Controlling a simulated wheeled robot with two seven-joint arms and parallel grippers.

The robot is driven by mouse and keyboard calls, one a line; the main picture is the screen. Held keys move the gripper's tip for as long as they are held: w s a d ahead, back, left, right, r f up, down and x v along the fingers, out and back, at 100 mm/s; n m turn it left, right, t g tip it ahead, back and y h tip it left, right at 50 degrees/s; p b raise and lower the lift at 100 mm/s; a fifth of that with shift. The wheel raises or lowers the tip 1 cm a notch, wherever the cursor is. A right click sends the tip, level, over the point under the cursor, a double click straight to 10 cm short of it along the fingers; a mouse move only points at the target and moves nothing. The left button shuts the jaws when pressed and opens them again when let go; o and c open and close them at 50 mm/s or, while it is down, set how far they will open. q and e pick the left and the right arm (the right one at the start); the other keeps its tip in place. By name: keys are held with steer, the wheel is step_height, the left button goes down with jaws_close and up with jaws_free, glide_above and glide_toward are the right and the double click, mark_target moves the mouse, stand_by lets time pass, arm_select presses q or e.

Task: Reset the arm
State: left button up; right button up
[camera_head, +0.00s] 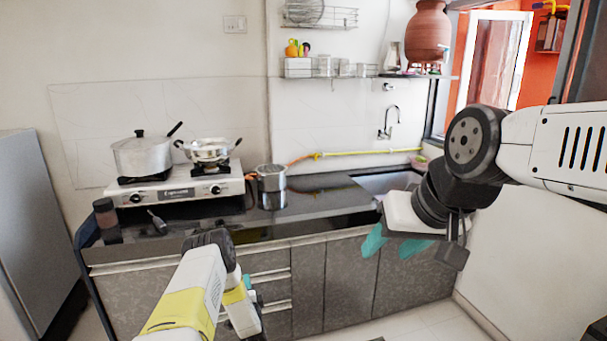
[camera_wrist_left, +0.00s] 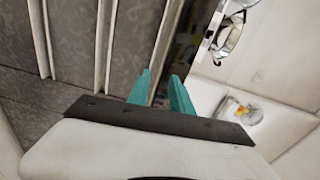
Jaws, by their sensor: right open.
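My left gripper (camera_head: 247,300) hangs low in front of the cabinet doors, partly hidden by its own white and yellow arm. In the left wrist view its two teal fingers (camera_wrist_left: 160,80) stand apart with nothing between them. My right gripper (camera_head: 393,243) is in front of the counter below the sink, with its teal fingers spread and empty. A brown clay waterpot (camera_head: 429,33) stands upright on the wall shelf at the upper right, apart from both grippers.
A black counter (camera_head: 320,205) runs over grey cabinets (camera_head: 345,275). On it are a stove (camera_head: 180,188) with a lidded pot (camera_head: 143,157) and a pan (camera_head: 209,150), and a steel container (camera_head: 271,178). A sink (camera_head: 390,182) is at right, a grey fridge (camera_head: 38,210) at left.

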arm_select(q)
steer(key=w+d+r+n+g+h, duration=0.1)
steer(key=w+r+n+h, duration=0.15)
steer(key=r, duration=0.75)
steer(key=w+d+r+n+g+h, duration=0.1)
steer(key=w+r, duration=0.3)
steer(key=r, duration=0.5)
steer(key=s+d+r+n+g+h, duration=0.1)
steer(key=s+r, duration=0.3)
steer(key=r, duration=0.5)
steer(key=s+d+r+n+g+h, duration=0.15)
steer(key=s+r, duration=0.25)
steer(key=r, duration=0.6)
steer(key=s+d+r+n+g, duration=0.1)
steer(key=s+r+n+g, duration=0.3)
steer(key=s, duration=1)
steer(key=s+d+r+n, duration=0.1)
steer(key=s+r, duration=0.5)
steer(key=s, duration=0.8)
steer(key=s+f+n+g, duration=0.1)
steer(key=s+n+g, duration=0.1)
steer(key=s, duration=1.1)
steer(key=shift+n+h, duration=0.4)
